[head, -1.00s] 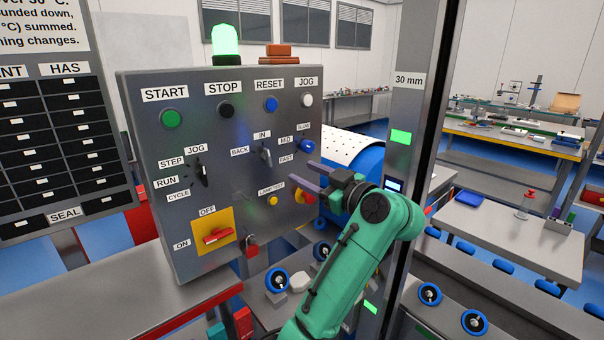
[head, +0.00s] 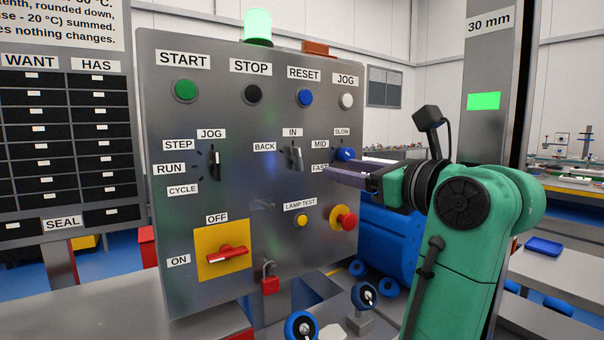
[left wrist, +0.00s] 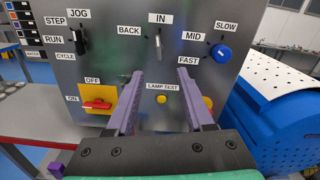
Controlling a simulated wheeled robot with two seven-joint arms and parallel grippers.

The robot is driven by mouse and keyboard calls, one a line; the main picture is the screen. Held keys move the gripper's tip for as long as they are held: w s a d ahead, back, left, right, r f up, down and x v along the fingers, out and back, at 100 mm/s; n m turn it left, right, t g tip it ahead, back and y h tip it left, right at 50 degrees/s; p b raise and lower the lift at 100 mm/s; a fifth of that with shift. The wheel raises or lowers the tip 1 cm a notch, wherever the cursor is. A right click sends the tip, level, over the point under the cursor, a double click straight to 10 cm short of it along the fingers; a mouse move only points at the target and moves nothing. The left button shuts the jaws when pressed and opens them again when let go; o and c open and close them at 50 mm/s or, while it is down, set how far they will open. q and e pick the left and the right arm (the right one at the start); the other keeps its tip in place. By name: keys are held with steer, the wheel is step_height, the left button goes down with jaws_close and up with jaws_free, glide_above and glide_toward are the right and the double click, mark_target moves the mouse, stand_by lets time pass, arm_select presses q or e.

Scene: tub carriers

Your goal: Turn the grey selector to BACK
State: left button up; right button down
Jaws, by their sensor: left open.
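The grey selector (head: 294,158) is on the grey control panel (head: 330,105), with the BACK label (head: 264,147) to its left and the IN label (head: 292,132) above it. Its handle looks close to upright, toward IN; it also shows in the left wrist view (left wrist: 158,45). My left gripper (head: 332,172) is in front of the panel, to the right of the selector and slightly lower. In the left wrist view its two purple fingers (left wrist: 165,85) are apart with nothing between them, below the selector. My right gripper is not in view.
A blue knob (head: 346,154) by MID, SLOW and FAST sits close to my left fingers. Below are a yellow lamp-test button (head: 301,221) and a red knob (head: 346,219). A black selector (head: 213,163) and red switch (head: 229,252) are further left. A padlock (head: 269,280) hangs below.

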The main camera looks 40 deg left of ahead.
mark_target(301, 159)
arm_select(q)
steer(key=p+x, duration=0.2)
steer(key=x, duration=1)
steer(key=shift+s+a+r, duration=0.15)
steer(key=shift+a, duration=0.6)
steer(key=shift+w, duration=0.2)
steer(key=shift+c, duration=0.9)
jaws_close()
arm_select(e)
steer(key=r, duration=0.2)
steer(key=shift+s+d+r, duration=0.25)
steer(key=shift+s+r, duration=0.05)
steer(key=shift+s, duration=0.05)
